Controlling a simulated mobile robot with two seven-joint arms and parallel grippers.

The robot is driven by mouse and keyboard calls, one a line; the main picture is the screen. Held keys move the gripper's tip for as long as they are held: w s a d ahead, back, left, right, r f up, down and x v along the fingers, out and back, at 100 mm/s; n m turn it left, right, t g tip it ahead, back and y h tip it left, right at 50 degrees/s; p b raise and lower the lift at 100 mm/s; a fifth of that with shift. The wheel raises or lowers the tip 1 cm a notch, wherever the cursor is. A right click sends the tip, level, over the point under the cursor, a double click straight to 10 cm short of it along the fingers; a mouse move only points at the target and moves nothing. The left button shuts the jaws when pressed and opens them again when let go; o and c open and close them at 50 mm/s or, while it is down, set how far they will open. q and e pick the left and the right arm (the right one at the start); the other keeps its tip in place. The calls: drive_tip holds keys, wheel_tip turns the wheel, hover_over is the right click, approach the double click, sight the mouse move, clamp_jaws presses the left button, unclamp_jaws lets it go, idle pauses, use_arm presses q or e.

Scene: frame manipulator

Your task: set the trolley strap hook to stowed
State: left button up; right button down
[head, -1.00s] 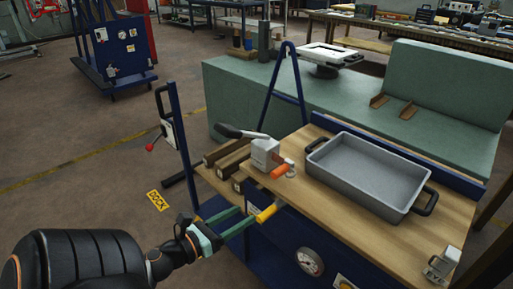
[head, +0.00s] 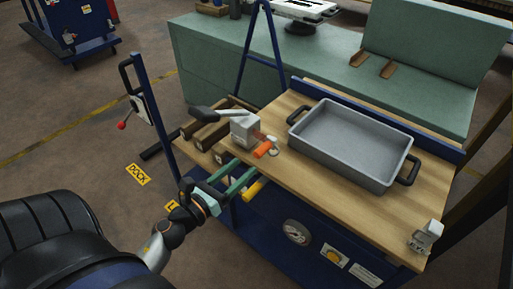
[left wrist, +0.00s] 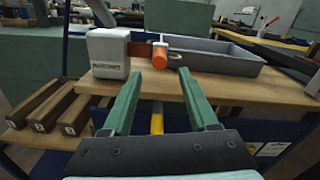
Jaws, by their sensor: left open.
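The trolley (head: 340,215) has a wooden top. Near its left edge sits a white block (head: 245,128) with a black lever, marked RATCHET in the left wrist view (left wrist: 108,55). A short red-brown strap runs from it to an orange cylinder (head: 264,149) with a small pale metal piece beside it, apparently the strap hook; the cylinder also shows in the left wrist view (left wrist: 160,56). My left gripper (head: 243,169) is open and empty at the top's front-left edge, its green fingers pointing towards the orange cylinder, apart from it. My right gripper is out of view.
A grey tray (head: 350,145) with black handles fills the middle of the top. A pale metal fitting (head: 425,237) stands at the right corner. A yellow bar (head: 254,190) sticks out below the edge. Brown beams (head: 212,136) lie left. A blue post (head: 153,115) rises beside them.

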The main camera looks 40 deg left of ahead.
sight(253, 157)
use_arm(q)
drive_tip(key=w, duration=0.2)
drive_tip(key=w+p, duration=0.1)
drive_tip(key=w, duration=0.2)
drive_tip(key=shift+w+d, duration=0.2)
drive_tip(key=shift+w, duration=0.1)
drive_tip(key=shift+w+p, duration=0.35)
drive_tip(key=shift+w, duration=0.4)
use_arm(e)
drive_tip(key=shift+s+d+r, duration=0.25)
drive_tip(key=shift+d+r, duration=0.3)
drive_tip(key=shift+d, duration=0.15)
use_arm(q)
clamp_jaws()
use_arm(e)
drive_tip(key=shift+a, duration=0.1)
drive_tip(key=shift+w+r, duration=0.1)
